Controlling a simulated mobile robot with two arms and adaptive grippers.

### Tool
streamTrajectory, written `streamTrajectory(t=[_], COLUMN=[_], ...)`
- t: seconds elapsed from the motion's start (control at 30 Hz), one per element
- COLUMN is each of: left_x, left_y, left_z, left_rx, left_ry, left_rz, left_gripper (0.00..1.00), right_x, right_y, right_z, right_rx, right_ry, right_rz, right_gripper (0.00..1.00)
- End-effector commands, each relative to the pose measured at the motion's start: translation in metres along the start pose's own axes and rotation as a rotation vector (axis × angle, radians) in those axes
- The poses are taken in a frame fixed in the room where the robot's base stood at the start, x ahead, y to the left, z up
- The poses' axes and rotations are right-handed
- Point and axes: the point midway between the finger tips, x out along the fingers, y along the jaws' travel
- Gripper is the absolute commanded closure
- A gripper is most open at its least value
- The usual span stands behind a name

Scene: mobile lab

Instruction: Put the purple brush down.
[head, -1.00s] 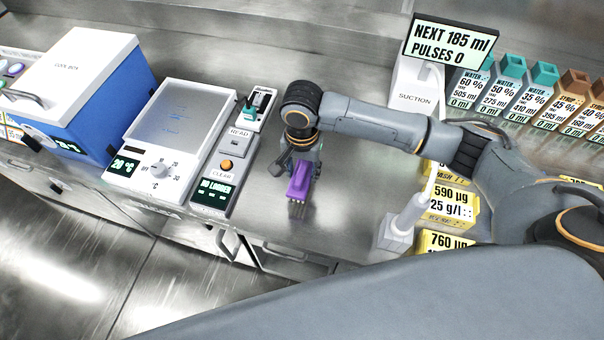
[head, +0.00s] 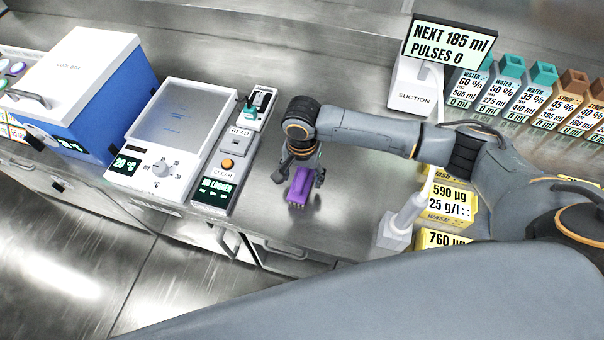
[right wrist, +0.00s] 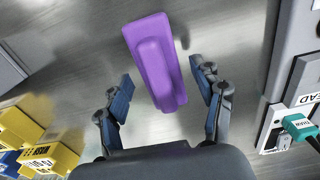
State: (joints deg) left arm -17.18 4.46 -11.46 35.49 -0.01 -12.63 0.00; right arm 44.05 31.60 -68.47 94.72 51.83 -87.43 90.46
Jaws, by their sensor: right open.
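The purple brush (head: 299,187) lies on the steel counter (head: 285,226), to the right of the reader with the READ and CLEAR buttons. My right gripper (head: 299,178) is over it with its fingers spread. In the right wrist view the purple brush (right wrist: 155,62) lies between and beyond the open fingers of my right gripper (right wrist: 165,92), with a gap on each side. The underside of the brush is hidden. My left gripper is not in view.
The reader (head: 229,166) and a hotplate-like device (head: 168,140) stand left of the brush. A white handled tool (head: 402,222) and yellow boxes (head: 452,203) are to the right. Bare counter lies in front of the brush.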

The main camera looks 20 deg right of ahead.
Motion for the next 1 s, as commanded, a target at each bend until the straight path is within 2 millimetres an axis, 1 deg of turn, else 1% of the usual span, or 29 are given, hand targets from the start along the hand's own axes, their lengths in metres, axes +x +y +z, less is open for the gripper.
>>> streamTrajectory(t=[0.17, 0.27, 0.37, 0.6, 0.7, 0.83, 1.0], left_x=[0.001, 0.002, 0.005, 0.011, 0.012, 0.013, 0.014], left_y=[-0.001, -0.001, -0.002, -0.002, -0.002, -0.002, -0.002], left_z=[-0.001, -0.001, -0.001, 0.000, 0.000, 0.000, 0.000], left_rx=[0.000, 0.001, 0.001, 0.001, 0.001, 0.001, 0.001], left_ry=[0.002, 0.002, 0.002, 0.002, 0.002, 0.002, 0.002], left_rz=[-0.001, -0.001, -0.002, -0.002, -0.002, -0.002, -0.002], left_gripper=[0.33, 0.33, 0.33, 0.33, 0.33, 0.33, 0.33], right_x=[-0.002, -0.011, -0.029, -0.081, -0.099, -0.115, -0.123], right_y=[0.000, 0.000, -0.001, -0.001, -0.001, -0.001, 0.000], right_z=[-0.001, -0.001, -0.001, -0.001, -0.001, 0.000, 0.000], right_rx=[0.000, 0.000, -0.001, -0.002, 0.000, 0.001, 0.000], right_ry=[0.002, 0.001, 0.002, 0.002, 0.002, 0.001, 0.000], right_rz=[-0.001, -0.001, -0.004, -0.004, -0.003, -0.002, 0.000], right_gripper=[0.33, 0.33, 0.33, 0.33, 0.33, 0.33, 0.33])
